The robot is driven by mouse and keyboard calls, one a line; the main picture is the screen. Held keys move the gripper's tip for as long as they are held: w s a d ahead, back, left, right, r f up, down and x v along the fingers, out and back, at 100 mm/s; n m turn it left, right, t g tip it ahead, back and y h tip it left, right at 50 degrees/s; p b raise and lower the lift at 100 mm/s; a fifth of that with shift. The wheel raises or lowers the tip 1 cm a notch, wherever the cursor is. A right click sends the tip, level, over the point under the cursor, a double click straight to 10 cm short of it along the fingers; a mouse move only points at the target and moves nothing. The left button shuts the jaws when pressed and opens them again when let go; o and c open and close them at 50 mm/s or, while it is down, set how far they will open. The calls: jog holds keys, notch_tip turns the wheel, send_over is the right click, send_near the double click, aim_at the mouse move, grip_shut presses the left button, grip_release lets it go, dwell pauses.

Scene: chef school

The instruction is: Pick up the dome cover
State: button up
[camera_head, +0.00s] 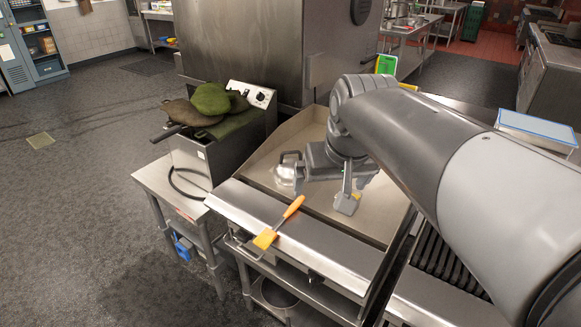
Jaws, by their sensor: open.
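A shiny metallic shape that looks like the dome cover (284,176) sits on the flat griddle plate, toward its left side. My arm reaches in from the right and partly hides it, so its full outline and handle are hard to make out. My gripper (319,192) is open, low over the griddle, close to the dome cover and just right of its visible part. One grey fingertip shows clearly at the front right. I cannot tell whether a finger touches the cover.
A spatula with an orange handle (293,208) lies on the griddle's front ledge (335,244). Left of the griddle stands a fryer (196,160) with green and brown items on top. A ribbed grill (447,262) is at the right. The floor at left is clear.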

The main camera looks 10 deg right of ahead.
jog(key=w+r, duration=0.3)
jog(key=w, duration=0.9)
jog(key=g, duration=0.3)
send_over(291, 163)
notch_tip(291, 163, down, 16)
jog(key=f, duration=0.3)
jog(key=w+f, duration=0.1)
jog(key=shift+w+d+f, duration=0.1)
jog(key=shift+d+f, duration=0.3)
jog(key=shift+w+a+f, duration=0.1)
jog(key=shift+a+f, duration=0.05)
jog(key=shift+f, duration=1.2)
jog(key=shift+a+f, duration=0.15)
jog(key=shift+f, duration=1.15)
jog(key=shift+c, duration=0.5)
